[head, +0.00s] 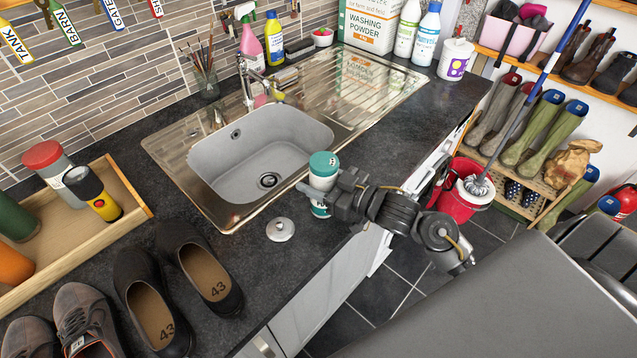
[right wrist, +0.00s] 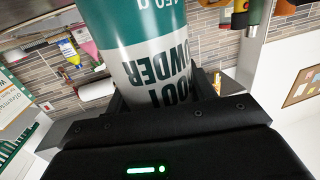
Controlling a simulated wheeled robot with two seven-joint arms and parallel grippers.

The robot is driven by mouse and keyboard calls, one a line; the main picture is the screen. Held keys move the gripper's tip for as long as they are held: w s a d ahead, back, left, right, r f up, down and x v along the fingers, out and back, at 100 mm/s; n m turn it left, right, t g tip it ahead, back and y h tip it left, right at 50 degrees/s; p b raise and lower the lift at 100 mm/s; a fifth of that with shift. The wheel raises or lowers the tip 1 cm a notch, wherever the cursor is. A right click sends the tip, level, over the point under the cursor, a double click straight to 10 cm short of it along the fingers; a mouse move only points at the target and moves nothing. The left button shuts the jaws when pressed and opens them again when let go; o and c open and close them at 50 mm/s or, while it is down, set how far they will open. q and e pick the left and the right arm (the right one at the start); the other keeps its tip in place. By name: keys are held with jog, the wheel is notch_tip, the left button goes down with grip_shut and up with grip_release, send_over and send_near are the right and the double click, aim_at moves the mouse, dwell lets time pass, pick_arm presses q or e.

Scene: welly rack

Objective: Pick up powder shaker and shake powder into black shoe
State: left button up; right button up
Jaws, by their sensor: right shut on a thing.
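The powder shaker (head: 322,172), a white canister with teal bands and a teal top, stands upright by the counter's front edge, right of the sink. My right gripper (head: 328,192) is shut on it from the right. In the right wrist view the shaker (right wrist: 150,55) fills the space between the fingers, its "FOOT POWDER" lettering upside down. I cannot tell whether its base touches the counter. The black shoes, a left one (head: 152,305) and a right one (head: 205,270), stand at the lower left, openings up, insoles marked 43. My left gripper is not in view.
A small round metal lid (head: 281,229) lies on the counter (head: 262,262) between shaker and shoes. A wooden tray (head: 130,190) with a flashlight (head: 92,192) and brown shoes (head: 88,318) are at left. A red bucket (head: 462,200) stands right.

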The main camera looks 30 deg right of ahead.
aim_at(319, 171)
jog(key=shift+r, duration=0.65)
jog(key=s+r, duration=0.1)
jog(key=r, duration=0.1)
jog(key=s+a+r, duration=0.1)
jog(key=r, duration=0.1)
jog(key=s+r, duration=0.1)
jog(key=r, duration=0.1)
jog(key=shift+s+a+r, duration=0.15)
jog(key=shift+s+r, duration=0.1)
jog(key=s+a+r+p, duration=0.3)
jog(key=s+r+p, duration=0.2)
jog(key=s+p, duration=0.4)
jog(key=shift+s+a+p, duration=0.2)
jog(key=shift+s+p, duration=0.15)
jog(key=shift+p, duration=1.35)
jog(key=shift+w, duration=0.1)
